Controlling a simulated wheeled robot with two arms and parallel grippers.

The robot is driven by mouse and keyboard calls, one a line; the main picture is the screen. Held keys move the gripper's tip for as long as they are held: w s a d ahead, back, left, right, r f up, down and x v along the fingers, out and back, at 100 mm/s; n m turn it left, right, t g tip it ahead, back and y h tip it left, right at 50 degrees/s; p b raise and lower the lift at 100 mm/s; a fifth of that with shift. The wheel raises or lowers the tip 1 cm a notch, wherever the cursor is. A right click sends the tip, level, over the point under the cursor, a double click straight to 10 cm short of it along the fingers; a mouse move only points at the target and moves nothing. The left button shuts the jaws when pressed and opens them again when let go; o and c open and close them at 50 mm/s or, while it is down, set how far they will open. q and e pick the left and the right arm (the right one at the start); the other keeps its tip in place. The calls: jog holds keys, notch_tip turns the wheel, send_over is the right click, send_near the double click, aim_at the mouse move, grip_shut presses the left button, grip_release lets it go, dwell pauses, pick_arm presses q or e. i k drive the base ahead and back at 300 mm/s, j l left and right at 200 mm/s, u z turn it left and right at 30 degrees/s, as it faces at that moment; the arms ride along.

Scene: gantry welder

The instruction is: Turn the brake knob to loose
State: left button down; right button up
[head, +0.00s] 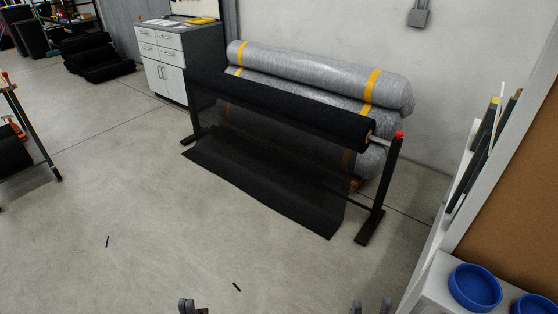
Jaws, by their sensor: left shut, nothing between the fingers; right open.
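A small red knob (399,134) sits on top of the right post of a dark roll stand (381,190). It may be the brake knob; its setting is too small to read. The stand carries a black roll (300,112) on a pale bar, with a black sheet (265,180) hanging down to the floor. My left gripper (193,307) is at the bottom edge, shut and empty, well away from the knob. My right gripper (371,307) is at the bottom edge, open and empty, below the stand's right foot. Both are partly cut off by the frame.
Grey wrapped rolls with yellow bands (320,68) lie behind the stand against the wall. A white shelf unit with blue bowls (475,288) stands close at the right. Another stand (32,130) with a red top is at far left. Open floor (130,220) lies in front.

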aim_at(399, 134)
jog(key=i+j+u, duration=0.25)
jog(key=i+u, duration=0.25)
jog(key=i+j+z, duration=0.15)
jog(key=i, duration=0.35)
jog(key=i+j+z, duration=0.1)
jog(key=i, duration=0.4)
jog(key=i+l+z, duration=0.15)
jog(key=i+z, duration=0.15)
jog(key=z, duration=0.15)
jog(key=i+z, duration=0.65)
jog(key=z, duration=0.2)
jog(key=i+l+z, duration=0.2)
jog(key=i+l, duration=0.6)
jog(key=i, duration=0.15)
